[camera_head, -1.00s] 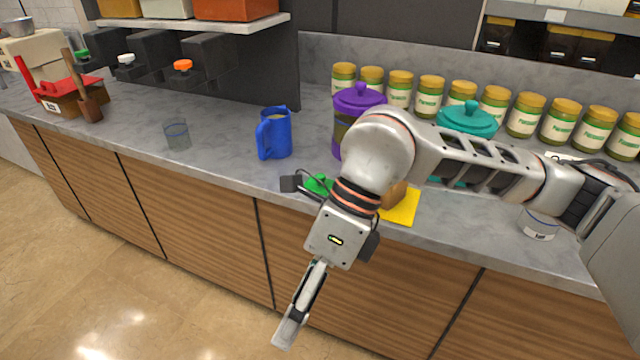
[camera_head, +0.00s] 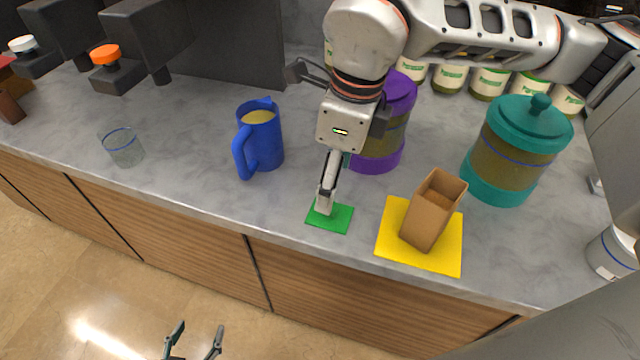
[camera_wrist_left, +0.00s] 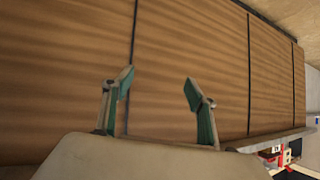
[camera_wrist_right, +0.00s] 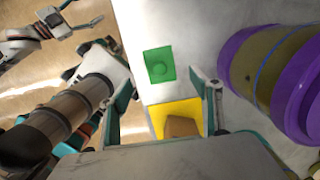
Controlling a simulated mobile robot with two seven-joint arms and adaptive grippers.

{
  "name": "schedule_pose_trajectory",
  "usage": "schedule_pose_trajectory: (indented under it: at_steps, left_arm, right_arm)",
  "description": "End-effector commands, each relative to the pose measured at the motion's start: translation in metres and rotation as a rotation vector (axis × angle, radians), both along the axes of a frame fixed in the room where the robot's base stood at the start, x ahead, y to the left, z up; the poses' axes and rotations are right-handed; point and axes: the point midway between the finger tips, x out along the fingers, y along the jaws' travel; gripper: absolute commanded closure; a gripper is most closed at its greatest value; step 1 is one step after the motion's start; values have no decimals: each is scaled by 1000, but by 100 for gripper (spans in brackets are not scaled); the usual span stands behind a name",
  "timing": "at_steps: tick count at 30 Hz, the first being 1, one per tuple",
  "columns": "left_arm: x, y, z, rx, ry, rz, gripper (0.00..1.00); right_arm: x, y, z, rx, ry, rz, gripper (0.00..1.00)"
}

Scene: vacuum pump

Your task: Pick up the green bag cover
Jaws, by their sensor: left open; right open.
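The green bag cover (camera_head: 341,222) is a flat green square lying on the grey counter near its front edge.
A brown open bag (camera_head: 432,212) stands on a yellow mat (camera_head: 440,262) right of the cover. A blue pitcher (camera_head: 262,140), a glass (camera_head: 122,148), a purple-lidded jar (camera_head: 385,150) and a teal-lidded jar (camera_head: 510,155) stand nearby.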

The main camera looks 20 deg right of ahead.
Motion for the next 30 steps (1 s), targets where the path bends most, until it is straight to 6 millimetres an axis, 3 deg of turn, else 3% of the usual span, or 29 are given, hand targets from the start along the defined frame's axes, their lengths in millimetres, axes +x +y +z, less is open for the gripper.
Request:
schedule_pose_trajectory:
  at_steps: [9, 21, 30]
  left_arm:
    - [-11, 0, -10, 3, 26, -1, 42]
    - [-7, -1, 1, 1, 14, -2, 42]
    - [-5, -1, 3, 0, 9, -1, 42]
  right_arm:
    - [0, 3, -27, 1, 3, 1, 36]
    - [1, 5, -75, 1, 3, 0, 36]
    - [1, 5, -78, 1, 0, 0, 39]
